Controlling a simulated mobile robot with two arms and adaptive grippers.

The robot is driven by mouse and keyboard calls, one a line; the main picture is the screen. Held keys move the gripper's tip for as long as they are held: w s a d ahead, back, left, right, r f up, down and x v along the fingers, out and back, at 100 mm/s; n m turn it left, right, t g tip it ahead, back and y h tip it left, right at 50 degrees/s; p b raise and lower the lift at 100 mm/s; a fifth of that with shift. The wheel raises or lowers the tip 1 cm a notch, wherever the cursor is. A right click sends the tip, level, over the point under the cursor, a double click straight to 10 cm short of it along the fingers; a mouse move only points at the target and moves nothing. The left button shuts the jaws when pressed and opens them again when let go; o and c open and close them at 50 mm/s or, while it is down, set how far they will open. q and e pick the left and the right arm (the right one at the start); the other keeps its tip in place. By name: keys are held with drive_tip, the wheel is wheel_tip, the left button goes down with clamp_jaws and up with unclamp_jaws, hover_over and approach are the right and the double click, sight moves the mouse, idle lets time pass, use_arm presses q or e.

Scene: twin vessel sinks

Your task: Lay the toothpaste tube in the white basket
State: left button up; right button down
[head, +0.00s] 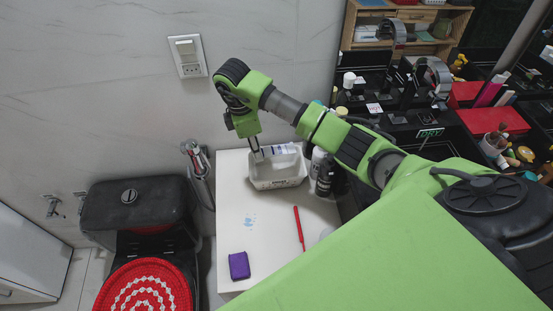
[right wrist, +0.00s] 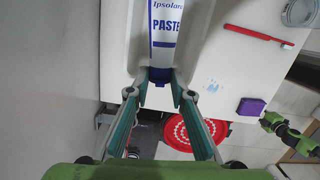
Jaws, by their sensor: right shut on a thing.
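The white toothpaste tube (right wrist: 165,32) has blue lettering and a dark blue cap end. It also shows in the head view (head: 283,149). My right gripper (right wrist: 160,80) is shut on its cap end; it also shows in the head view (head: 257,154). The white basket (head: 279,184) stands on the white counter, directly under the tube, which overlaps its opening. I cannot tell whether the tube touches the basket floor. A green and black part of my left arm (right wrist: 292,134) shows small in the right wrist view; its fingers are unclear.
Dark and white bottles (head: 324,178) stand close right of the basket. A red toothbrush (head: 299,228) and a purple block (head: 239,265) lie on the counter (head: 262,218). A black toilet with a red patterned cover (head: 144,287) is left. The wall is behind.

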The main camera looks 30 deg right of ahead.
sight(262, 177)
drive_tip(key=shift+d+f+m, duration=0.1)
drive_tip(key=shift+m, duration=0.4)
drive_tip(key=shift+f, duration=0.4)
wheel_tip(262, 177, down, 9)
drive_tip(key=shift+f+p, duration=0.2)
drive_tip(key=shift+p, duration=0.85)
drive_tip(key=c, duration=1.8)
unclamp_jaws()
drive_tip(key=shift+f, duration=0.1)
